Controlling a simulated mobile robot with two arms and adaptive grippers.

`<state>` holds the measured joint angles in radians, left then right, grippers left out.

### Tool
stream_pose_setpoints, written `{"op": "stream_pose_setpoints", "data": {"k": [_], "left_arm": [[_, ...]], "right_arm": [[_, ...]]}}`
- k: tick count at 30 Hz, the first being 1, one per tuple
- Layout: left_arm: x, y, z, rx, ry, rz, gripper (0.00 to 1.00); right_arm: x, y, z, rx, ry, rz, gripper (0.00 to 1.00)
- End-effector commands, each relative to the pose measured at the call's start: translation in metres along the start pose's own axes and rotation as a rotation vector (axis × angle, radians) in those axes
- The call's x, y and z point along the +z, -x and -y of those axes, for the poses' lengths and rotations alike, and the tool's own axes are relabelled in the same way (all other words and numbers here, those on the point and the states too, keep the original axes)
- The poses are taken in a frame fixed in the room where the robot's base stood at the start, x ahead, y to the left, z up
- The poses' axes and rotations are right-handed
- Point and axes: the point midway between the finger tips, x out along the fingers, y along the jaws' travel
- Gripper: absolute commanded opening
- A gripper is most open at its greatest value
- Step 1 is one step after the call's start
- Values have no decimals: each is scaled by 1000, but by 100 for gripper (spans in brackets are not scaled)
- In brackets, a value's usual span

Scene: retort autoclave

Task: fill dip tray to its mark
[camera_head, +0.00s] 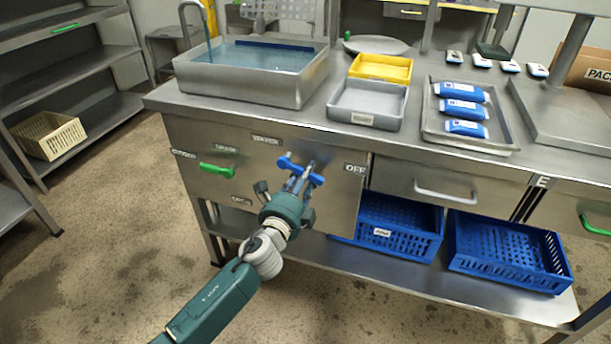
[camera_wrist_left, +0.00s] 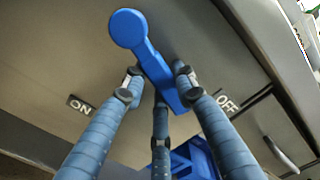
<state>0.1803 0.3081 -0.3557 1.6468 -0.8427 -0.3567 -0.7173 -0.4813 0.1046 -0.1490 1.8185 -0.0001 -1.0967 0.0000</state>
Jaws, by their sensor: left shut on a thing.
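The dip tray (camera_head: 238,88) is a grey metal basin at the left of the bench top. Blue water (camera_head: 250,55) lies in it, with a dark blue line (camera_head: 275,43) along its far wall. A tap (camera_head: 190,8) arches over its left end, with a thin blue stream below the spout. A blue water lever (camera_head: 288,160) is on the panel below; it also shows in the left wrist view (camera_wrist_left: 128,30), its narrow end pointing between the ON and OFF labels. My left gripper (camera_head: 293,188) is shut on this lever. My right gripper is out of view.
A yellow tray (camera_head: 382,68) and grey tray (camera_head: 345,110) stand right of the basin, then a tray (camera_head: 430,130) of blue packs. Blue crates (camera_head: 400,240) sit on the shelf below. Floor in front is clear.

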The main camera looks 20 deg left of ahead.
Motion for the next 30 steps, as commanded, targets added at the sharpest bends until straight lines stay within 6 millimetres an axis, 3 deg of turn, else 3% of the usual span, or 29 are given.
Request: {"op": "stream_pose_setpoints", "data": {"k": [3, 9, 15, 25, 26, 28, 30], "left_arm": [[0, 0, 3, 1, 33, 1, 0], [1, 0, 17, 0, 210, 1, 0], [2, 0, 22, 0, 322, 1, 0], [2, 0, 22, -1, 341, 0, 0], [2, 0, 22, -1, 341, 0, 31], [2, 0, 22, -1, 340, 0, 45], [2, 0, 22, -1, 339, 0, 48]], "right_arm": [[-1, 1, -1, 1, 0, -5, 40], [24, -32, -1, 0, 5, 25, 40], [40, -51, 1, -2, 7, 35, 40], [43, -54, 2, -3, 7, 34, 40], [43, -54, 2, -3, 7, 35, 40], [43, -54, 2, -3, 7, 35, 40], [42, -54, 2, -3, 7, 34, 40]]}}
